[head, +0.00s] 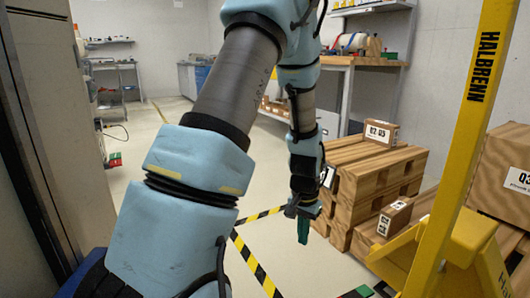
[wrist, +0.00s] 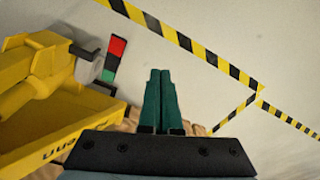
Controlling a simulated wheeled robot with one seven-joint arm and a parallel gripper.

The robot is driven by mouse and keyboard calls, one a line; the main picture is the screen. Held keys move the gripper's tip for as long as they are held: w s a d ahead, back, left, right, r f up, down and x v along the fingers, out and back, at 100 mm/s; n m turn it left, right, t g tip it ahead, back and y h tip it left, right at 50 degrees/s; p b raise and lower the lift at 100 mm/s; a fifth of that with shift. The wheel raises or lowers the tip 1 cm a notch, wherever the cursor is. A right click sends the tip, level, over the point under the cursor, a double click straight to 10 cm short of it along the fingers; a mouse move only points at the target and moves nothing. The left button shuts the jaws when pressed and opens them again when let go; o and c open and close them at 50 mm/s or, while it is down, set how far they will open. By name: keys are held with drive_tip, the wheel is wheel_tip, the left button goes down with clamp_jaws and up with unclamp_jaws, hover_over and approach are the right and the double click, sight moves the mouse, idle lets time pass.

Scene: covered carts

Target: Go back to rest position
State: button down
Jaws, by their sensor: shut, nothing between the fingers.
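My gripper (head: 303,230) hangs pointing down in the head view, at the end of my arm, to the left of the stacked wooden pallets. Its green fingers are together and empty. In the wrist view my gripper (wrist: 160,75) shows both green fingers side by side, closed, above the pale floor. My arm fills the middle of the head view and hides part of the room behind it.
Wooden pallets (head: 365,180) with a small labelled box (head: 381,132) on top stand right of my gripper. A yellow lift frame (head: 462,130) and a large carton (head: 503,175) are at the right. Yellow-black tape (head: 255,268) marks open floor. A shelf bench (head: 350,62) stands behind.

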drive_tip(key=s+a+r+n+t, duration=0.1)
drive_tip(key=s+a+r+n, duration=0.25)
drive_tip(key=a+r, duration=0.4)
drive_tip(key=s+a+r+n, duration=0.3)
drive_tip(key=s+a+r, duration=0.15)
drive_tip(key=a, duration=0.55)
wheel_tip(320, 180, up, 39)
drive_tip(key=p, duration=3.8)
drive_tip(key=shift+a+f, duration=0.15)
drive_tip(key=shift+f, duration=0.05)
drive_tip(key=shift+f, duration=0.1)
